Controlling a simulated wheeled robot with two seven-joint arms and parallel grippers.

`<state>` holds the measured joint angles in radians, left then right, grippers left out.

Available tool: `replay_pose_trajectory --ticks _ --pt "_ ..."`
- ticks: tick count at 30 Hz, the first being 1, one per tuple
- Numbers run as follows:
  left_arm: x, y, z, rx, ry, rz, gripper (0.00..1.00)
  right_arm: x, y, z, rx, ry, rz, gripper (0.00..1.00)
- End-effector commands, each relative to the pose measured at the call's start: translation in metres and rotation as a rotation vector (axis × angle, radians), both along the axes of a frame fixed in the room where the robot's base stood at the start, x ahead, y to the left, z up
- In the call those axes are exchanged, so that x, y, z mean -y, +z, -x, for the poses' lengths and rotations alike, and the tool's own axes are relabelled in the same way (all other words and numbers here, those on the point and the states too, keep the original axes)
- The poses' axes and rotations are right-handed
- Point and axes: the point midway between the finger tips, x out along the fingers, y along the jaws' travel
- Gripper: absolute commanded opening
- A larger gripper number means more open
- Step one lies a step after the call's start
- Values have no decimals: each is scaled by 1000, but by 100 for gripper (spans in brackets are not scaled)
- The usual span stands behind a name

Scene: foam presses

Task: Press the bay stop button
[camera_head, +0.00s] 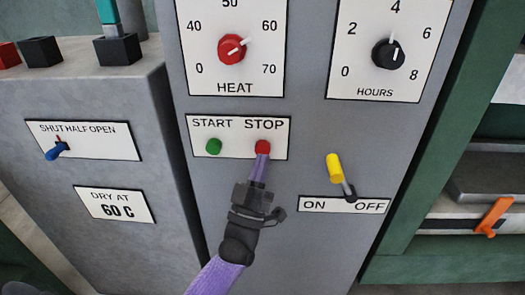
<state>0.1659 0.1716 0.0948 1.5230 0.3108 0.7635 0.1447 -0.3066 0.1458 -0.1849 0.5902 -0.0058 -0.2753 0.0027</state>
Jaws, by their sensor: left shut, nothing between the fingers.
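The red stop button (262,146) sits under the word STOP on a white label plate (238,150) on the grey panel. The green start button (213,147) is to its left on the same plate. My left gripper (261,158) comes up from below with its fingers shut and empty. Its fingertips overlap the lower edge of the red button; I cannot tell whether they touch it or whether it is pushed in. My right gripper is not in view.
A yellow-handled lever (335,168) stands right of my gripper above an ON/OFF plate (314,204). Above are a red HEAT knob (231,50) and a black HOURS knob (386,54). A blue lever (57,150) is on the left cabinet. An orange handle (493,216) is at right.

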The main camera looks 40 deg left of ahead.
Motion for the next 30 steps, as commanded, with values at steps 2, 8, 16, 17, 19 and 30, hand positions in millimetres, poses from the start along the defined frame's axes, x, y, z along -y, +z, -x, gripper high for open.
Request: replay_pose_trajectory --ticks 2,8,16,17,19,30 --pt "0 0 0 0 0 0 0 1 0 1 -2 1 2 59" --pt "0 0 0 0 0 0 0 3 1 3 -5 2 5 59" --pt "0 0 0 0 0 0 0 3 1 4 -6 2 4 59" --pt "0 0 0 0 0 0 0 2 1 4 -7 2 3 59" --pt "0 0 0 0 0 0 0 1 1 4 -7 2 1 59" --pt "0 0 0 0 0 0 0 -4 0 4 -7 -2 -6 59"
